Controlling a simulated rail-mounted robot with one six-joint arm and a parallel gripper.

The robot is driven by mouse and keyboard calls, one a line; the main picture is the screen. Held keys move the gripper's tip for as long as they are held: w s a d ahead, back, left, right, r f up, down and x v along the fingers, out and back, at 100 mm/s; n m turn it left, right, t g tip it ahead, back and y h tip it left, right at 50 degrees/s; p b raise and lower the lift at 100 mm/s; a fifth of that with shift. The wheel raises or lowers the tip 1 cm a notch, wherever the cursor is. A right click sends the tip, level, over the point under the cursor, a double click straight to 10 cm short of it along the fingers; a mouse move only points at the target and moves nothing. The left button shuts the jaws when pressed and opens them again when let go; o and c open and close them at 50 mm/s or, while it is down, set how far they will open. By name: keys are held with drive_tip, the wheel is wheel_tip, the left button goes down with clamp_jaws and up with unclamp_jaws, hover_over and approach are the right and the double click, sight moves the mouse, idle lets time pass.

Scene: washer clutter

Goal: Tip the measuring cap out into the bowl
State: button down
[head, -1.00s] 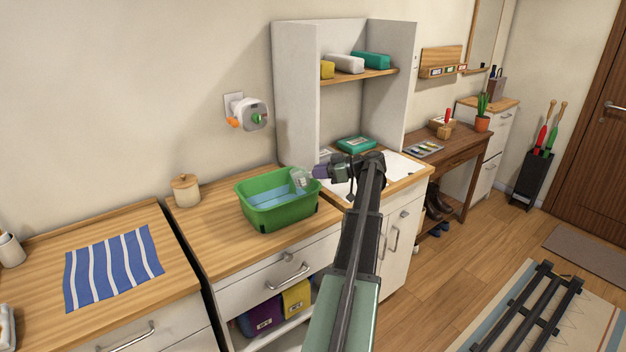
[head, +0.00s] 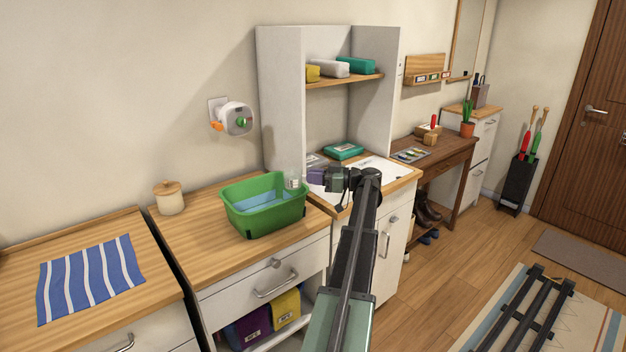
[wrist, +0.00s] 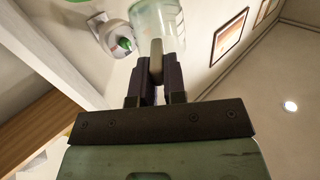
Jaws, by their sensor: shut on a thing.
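The measuring cap is a clear cup (head: 294,183) over the right end of the green bowl (head: 258,219). It also shows in the wrist view (wrist: 160,18), cut off by the top edge. My gripper (head: 309,180) reaches in from the right, and in the wrist view its two fingers (wrist: 156,78) are shut on the cap's grey handle (wrist: 156,60). The bowl stands on the wooden counter with pale blue inside it. In the head view the cap looks about upright. I cannot tell what is in it.
A lidded wooden jar (head: 170,200) stands left of the bowl. A white wall device (head: 236,118) sits above it. A white shelf unit (head: 283,100) rises behind my gripper. A striped blue cloth (head: 88,278) lies on the left counter.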

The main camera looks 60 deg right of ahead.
drive_tip(key=shift+r, duration=0.1)
wheel_tip(320, 180, up, 5)
drive_tip(key=p, duration=0.5)
drive_tip(key=shift+r, duration=0.1)
drive_tip(key=shift+f, duration=0.25)
drive_tip(key=shift+s, duration=0.1)
